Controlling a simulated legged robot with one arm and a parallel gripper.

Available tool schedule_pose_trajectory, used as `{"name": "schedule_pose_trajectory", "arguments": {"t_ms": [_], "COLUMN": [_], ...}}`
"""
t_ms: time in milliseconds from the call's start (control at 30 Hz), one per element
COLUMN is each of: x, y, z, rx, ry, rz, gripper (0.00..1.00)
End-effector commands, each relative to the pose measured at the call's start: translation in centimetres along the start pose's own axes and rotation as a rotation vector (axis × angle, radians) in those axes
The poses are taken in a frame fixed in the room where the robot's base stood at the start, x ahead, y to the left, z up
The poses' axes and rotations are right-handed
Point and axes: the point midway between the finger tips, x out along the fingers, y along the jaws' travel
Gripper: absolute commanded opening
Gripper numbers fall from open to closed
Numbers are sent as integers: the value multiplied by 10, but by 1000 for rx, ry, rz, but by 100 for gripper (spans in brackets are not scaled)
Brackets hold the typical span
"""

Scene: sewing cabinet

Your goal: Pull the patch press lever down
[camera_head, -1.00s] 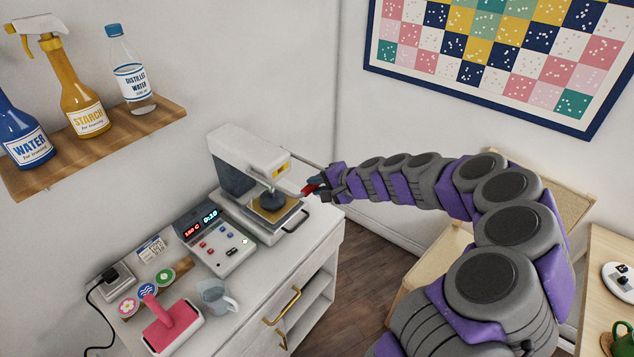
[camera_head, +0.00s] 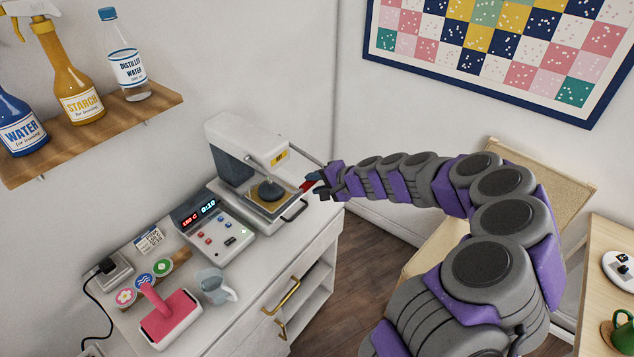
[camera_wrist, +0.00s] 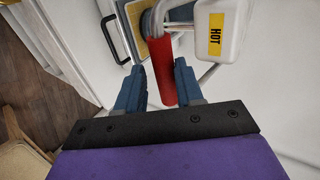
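The patch press (camera_head: 238,150) is a white machine with a yellow label, standing on the white cabinet. Its lever ends in a red handle (camera_head: 308,186) at the press's right side. In the wrist view the red handle (camera_wrist: 168,72) lies between the two blue fingers of my gripper (camera_wrist: 160,82), closer to the right finger. My gripper (camera_head: 317,184) is open around the handle, with a gap showing at the left finger. The round dark press head (camera_head: 270,190) is over the tan pad (camera_head: 262,204). Whether they touch is hard to tell.
A wooden shelf (camera_head: 150,105) with bottles hangs at the upper left.

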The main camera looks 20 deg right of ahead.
Motion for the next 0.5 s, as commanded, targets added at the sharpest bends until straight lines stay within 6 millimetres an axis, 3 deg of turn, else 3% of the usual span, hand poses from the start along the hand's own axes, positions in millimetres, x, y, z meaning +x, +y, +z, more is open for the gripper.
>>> {"name": "schedule_pose_trajectory", "arguments": {"t_ms": [200,500], "x": [0,-4], "y": [0,-1], "z": [0,0], "rx": [0,1], "ry": [0,1], "rz": [0,-2], "gripper": [50,50]}}
